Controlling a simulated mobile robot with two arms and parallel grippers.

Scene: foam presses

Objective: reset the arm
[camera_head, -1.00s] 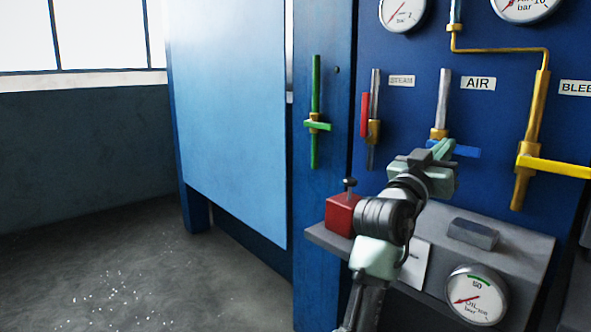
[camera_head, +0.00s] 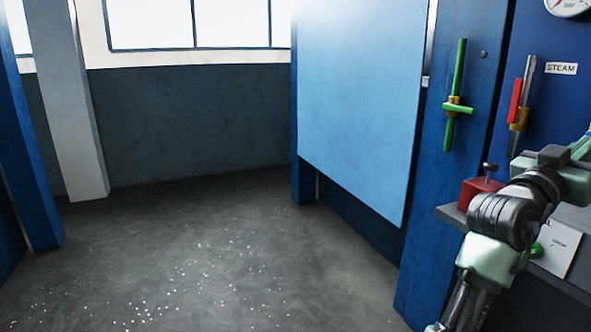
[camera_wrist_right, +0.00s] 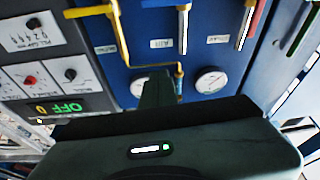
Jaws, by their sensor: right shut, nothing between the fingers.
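My right arm rises from the lower right of the head view, and its gripper (camera_head: 582,148) is at the right edge, partly cut off. It is in front of the blue valve panel (camera_head: 549,113). In the right wrist view the gripper (camera_wrist_right: 157,90) shows as narrow dark green fingers, shut and empty, pointing toward the blue panel (camera_wrist_right: 140,52). My left gripper is not in view.
A red box (camera_head: 480,190) with a knob stands on a grey ledge beside my right arm. A green-handled valve (camera_head: 457,108) and a red STEAM lever (camera_head: 515,101) are nearby. A light-blue panel (camera_head: 360,100) stands left; open speckled floor (camera_head: 200,250) lies beyond.

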